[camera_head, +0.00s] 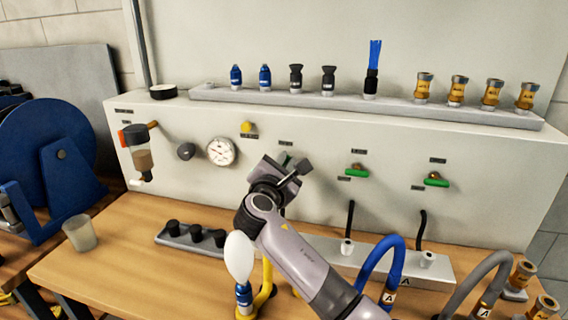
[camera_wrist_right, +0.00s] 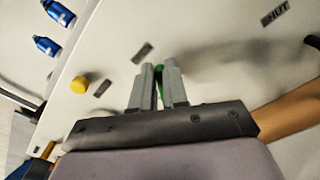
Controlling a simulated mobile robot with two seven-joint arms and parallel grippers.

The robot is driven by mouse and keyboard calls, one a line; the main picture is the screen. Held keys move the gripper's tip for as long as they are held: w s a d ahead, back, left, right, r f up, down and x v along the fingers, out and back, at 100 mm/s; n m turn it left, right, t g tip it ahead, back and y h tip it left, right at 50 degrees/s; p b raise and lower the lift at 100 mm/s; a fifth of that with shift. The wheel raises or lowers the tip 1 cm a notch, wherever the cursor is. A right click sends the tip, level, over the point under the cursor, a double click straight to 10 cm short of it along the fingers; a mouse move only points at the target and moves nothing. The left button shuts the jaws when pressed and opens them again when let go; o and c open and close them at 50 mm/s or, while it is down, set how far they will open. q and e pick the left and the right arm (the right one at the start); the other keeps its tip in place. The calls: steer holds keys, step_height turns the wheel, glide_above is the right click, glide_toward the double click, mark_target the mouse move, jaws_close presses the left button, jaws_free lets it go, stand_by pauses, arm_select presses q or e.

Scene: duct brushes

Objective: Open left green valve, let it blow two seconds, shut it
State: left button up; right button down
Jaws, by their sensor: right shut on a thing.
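My right gripper (camera_head: 292,164) reaches up to the panel (camera_head: 330,150) at the leftmost green valve. In the right wrist view, its two grey fingers (camera_wrist_right: 158,84) are closed around the green handle of the left valve (camera_wrist_right: 160,80). Only a sliver of the handle shows between the fingers, so I cannot tell how it is turned. In the head view the gripper hides nearly all of this valve. The middle green valve (camera_head: 356,172) and the right green valve (camera_head: 436,180) have their handles roughly level. My left gripper is not in view.
A pressure gauge (camera_head: 221,151) and yellow knob (camera_head: 246,127) are left of the gripper. A white bulb-shaped piece (camera_head: 239,257) stands on a blue fitting by a yellow hose (camera_head: 265,285), close to my forearm. Blue and grey hoses arch at right. A cup (camera_head: 79,233) stands left.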

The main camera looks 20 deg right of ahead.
stand_by(0.3)
steer(key=c, duration=1.1)
jaws_free()
steer(key=shift+c, duration=0.2)
steer(key=v, duration=0.7)
steer(key=shift+b, duration=0.4)
steer(key=shift+a, duration=0.1)
